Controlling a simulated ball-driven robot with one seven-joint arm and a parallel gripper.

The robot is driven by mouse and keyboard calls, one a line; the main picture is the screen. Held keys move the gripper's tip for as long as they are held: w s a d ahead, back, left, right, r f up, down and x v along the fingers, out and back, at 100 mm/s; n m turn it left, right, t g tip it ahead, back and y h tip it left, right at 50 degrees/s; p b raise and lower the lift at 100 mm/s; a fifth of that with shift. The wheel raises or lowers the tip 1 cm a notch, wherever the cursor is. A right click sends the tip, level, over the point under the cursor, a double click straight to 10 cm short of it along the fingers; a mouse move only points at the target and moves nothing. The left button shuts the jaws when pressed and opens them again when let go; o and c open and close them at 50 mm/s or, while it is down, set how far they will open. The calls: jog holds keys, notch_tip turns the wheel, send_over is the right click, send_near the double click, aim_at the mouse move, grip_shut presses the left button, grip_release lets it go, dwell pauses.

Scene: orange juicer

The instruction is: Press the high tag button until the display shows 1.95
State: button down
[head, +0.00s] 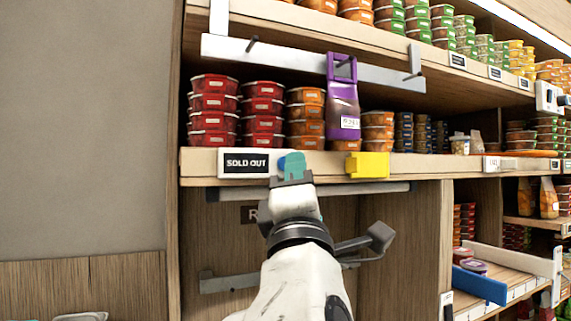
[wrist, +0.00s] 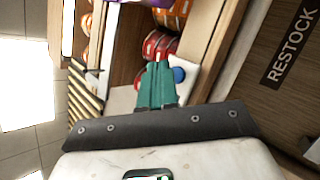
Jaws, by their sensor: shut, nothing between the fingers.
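A display tag (head: 247,163) on the shelf's front edge reads "SOLD OUT" in white on black. A blue round button (head: 281,162) shows at its right end, partly covered by my gripper in the head view. The button also shows in the wrist view (wrist: 179,74), just right of my teal fingertips. My gripper (head: 294,165) is shut and empty, its tips up at the shelf edge beside the button. I cannot tell whether they touch it. The tag's text is not readable in the wrist view.
A yellow block (head: 369,165) sits on the shelf edge right of my gripper. A grey rail (head: 360,188) runs below the edge. A "RESTOCK" sign (wrist: 291,45) is on the lower panel.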

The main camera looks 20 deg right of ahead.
jog(key=shift+w, duration=0.2)
dwell(0.4)
jog(key=shift+w, duration=0.25)
jog(key=shift+w+b, duration=0.3)
jog(key=shift+w, duration=0.1)
dwell(0.7)
jog(key=shift+s, duration=0.2)
jog(key=shift+s+p, duration=0.4)
jog(key=shift+s, duration=0.25)
jog(key=shift+s+p, duration=1.1)
jog(key=shift+s, duration=1.4)
